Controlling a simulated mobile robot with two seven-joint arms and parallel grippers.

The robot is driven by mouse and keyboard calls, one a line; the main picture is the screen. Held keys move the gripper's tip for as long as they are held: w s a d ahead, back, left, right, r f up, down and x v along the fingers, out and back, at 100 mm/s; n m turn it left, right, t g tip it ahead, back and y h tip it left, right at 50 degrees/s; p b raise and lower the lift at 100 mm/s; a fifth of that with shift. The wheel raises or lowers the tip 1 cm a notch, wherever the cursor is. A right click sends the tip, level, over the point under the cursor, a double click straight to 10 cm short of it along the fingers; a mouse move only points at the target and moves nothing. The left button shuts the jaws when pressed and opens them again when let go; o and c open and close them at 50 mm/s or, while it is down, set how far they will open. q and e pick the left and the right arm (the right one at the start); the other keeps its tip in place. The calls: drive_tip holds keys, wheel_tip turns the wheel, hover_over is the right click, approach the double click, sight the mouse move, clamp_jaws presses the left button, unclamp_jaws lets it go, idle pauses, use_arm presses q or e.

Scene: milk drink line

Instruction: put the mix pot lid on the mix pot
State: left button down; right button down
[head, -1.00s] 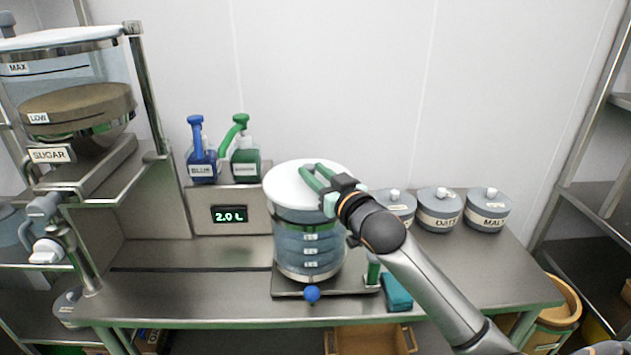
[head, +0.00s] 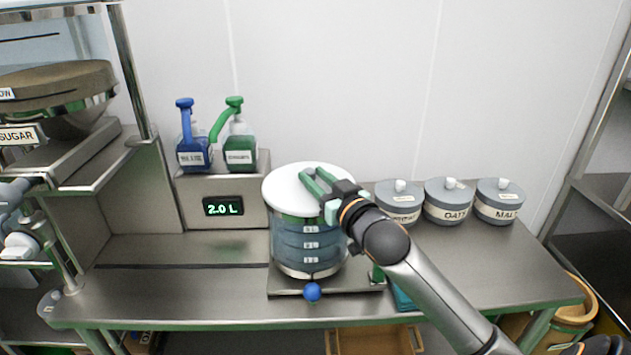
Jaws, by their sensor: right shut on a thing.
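The mix pot (head: 310,246) is a clear, marked vessel on a low stand on the steel bench. The white mix pot lid (head: 292,190) lies flat over the pot's top and covers its mouth. From this angle I cannot tell whether it is fully seated on the rim. My right gripper (head: 316,184) is on top of the lid, its green fingers shut on the lid's handle, which they mostly hide. My left gripper does not show.
A display box (head: 222,207) reading 2.0 L stands behind left, with a blue bottle (head: 194,155) and a green bottle (head: 240,152) on it. Several lidded jars, one labelled OATS (head: 448,205), stand at right. The sugar hopper (head: 60,88) is at far left. The bench's left front is clear.

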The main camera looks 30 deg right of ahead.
drive_tip(key=shift+f, duration=0.1)
drive_tip(key=c, duration=0.6)
unclamp_jaws()
drive_tip(key=shift+o, duration=0.2)
drive_tip(key=shift+r, duration=0.2)
drive_tip(key=shift+s+f, duration=0.15)
drive_tip(key=shift+s, duration=0.25)
drive_tip(key=s+a+p, duration=0.1)
drive_tip(key=s, duration=1)
